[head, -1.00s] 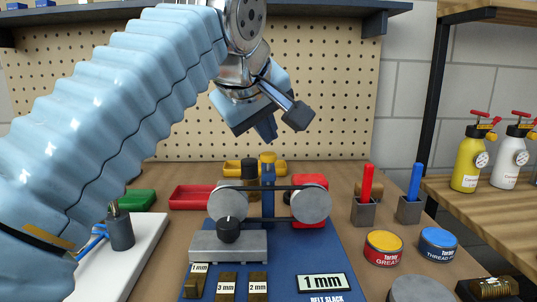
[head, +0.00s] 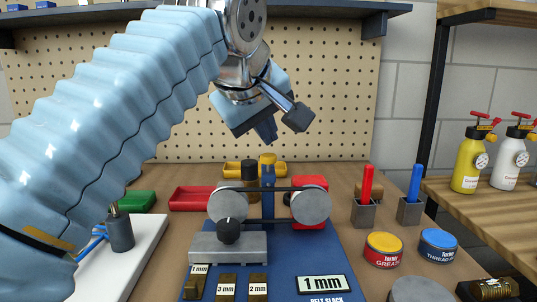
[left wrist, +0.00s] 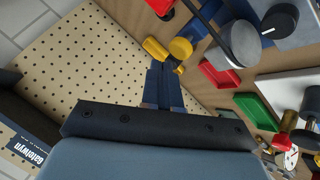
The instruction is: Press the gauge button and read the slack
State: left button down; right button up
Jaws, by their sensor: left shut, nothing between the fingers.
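The gauge is a blue post (head: 268,204) with a yellow round button (head: 268,158) on top, standing behind a black belt (head: 285,188) over two grey pulleys (head: 310,206). The button also shows in the left wrist view (left wrist: 181,47), just beyond the fingertips. My left gripper (head: 267,130) is shut and empty, pointing down above the button with a gap in the head view. Its fingers (left wrist: 163,88) lie together in the wrist view. A sign reading "1 mm" (head: 324,283) lies on the blue board (head: 345,260), above the words "BELT SLACK". My right gripper is not in view.
Three brass blocks (head: 227,286) labelled 1 mm, 3 mm and 2 mm sit at the board's front left. A black knob (head: 229,231) stands on a grey block. Red (head: 192,198) and yellow trays lie behind. Pen holders (head: 363,213) and tins (head: 383,250) stand right.

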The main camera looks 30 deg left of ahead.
pick_arm(q)
jog(key=shift+f, duration=0.1)
dwell(0.6)
jog(key=shift+f, duration=0.35)
jog(key=shift+f+b, duration=0.55)
jog(key=shift+f, duration=0.05)
dwell(0.6)
jog(key=shift+r, duration=0.15)
jog(key=shift+r+p, duration=0.95)
jog(key=shift+p, duration=0.3)
